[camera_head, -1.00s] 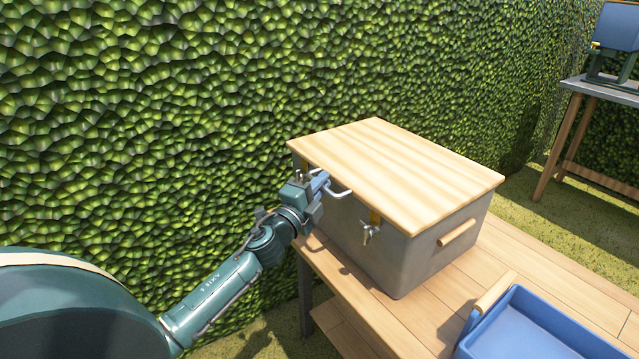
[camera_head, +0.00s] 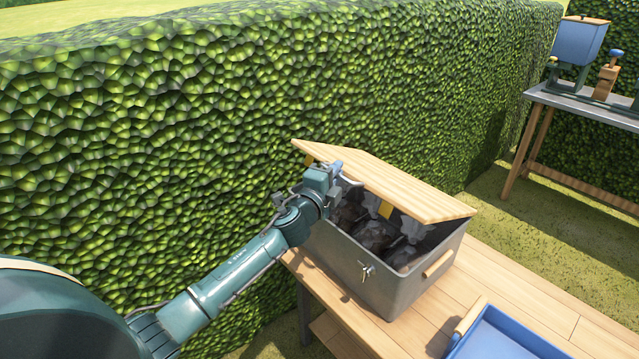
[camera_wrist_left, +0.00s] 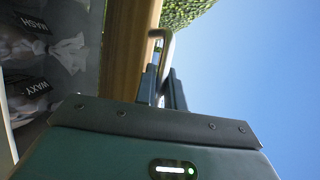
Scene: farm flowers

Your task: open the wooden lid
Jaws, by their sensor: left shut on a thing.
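The wooden lid (camera_head: 400,185) of the grey box (camera_head: 400,288) is tilted up, raised along its front edge. Its metal handle also shows in the left wrist view (camera_wrist_left: 160,38). My left gripper (camera_head: 338,172) is at the lid's front edge, shut on the handle. In the left wrist view its fingers (camera_wrist_left: 162,85) close around the handle. Inside the box are dark and whitish bags (camera_head: 375,232); in the left wrist view, labels on bags (camera_wrist_left: 28,50) read "MASH" and "WAXY". My right gripper is not in view.
The box stands on a wooden table (camera_head: 500,282). A blue tray (camera_head: 485,335) lies at the front right. A green hedge (camera_head: 200,130) rises close behind. Another table with a blue machine (camera_head: 578,42) stands at the far right.

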